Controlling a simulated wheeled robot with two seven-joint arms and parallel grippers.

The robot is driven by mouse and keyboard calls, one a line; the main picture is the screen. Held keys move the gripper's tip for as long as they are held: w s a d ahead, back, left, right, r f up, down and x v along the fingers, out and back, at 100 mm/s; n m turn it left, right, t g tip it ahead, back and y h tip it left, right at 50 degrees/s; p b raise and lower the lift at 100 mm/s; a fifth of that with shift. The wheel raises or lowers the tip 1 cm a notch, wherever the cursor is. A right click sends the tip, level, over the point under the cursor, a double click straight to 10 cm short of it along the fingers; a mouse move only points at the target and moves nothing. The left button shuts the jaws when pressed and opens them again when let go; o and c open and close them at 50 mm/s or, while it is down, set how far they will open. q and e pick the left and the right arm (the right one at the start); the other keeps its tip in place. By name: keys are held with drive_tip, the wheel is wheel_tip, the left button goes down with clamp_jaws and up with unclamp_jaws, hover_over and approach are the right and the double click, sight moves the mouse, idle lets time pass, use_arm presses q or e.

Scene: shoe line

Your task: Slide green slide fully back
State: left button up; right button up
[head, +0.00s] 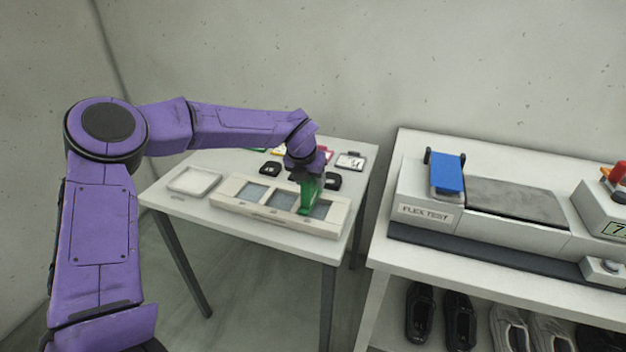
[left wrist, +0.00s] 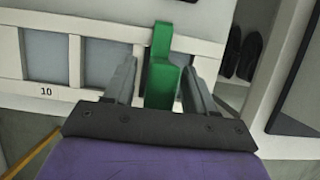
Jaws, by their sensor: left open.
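The green slide (head: 309,194) sits on the pale framed gauge (head: 278,221) with grey windows, toward its right part, on the small white table. My left gripper (head: 305,172) is above the green slide in the head view and partly covers it. In the left wrist view, the green slide (left wrist: 161,72) stands between the two grey fingers of my left gripper (left wrist: 158,84). The fingers are open, one on each side, with a visible gap on the left; the right finger is very near it, and I cannot tell if it touches. My right gripper is not in view.
A white tray (head: 194,181) lies left of the gauge. Black pieces (head: 270,168) and small coloured cards lie behind it. A flex test machine (head: 480,205) stands on the right bench, with shoes (head: 420,312) on the shelf below. A wall closes the back.

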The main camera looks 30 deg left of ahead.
use_arm(q)
clamp_jaws()
drive_tip(key=shift+d, duration=0.25)
drive_tip(key=shift+a+r, duration=0.1)
drive_tip(key=shift+a, duration=0.35)
drive_tip(key=s+a+p, duration=0.1)
drive_tip(key=a, duration=0.3)
drive_tip(key=s+a+p, duration=0.1)
drive_tip(key=a+p, duration=0.1)
drive_tip(key=a, duration=0.3)
drive_tip(key=s+a+p, duration=0.1)
drive_tip(key=a+p, duration=0.1)
drive_tip(key=a, duration=0.2)
drive_tip(key=shift+s+a+r, duration=0.15)
drive_tip(key=a, duration=0.3)
drive_tip(key=s+a, duration=0.1)
drive_tip(key=a, duration=0.3)
drive_tip(key=s+a, duration=0.1)
drive_tip(key=a, duration=0.3)
drive_tip(key=shift+s+f, duration=0.25)
drive_tip(key=shift+s+a, duration=0.15)
drive_tip(key=shift+a, duration=0.35)
drive_tip(key=shift+r, duration=0.15)
drive_tip(key=shift+a, duration=0.1)
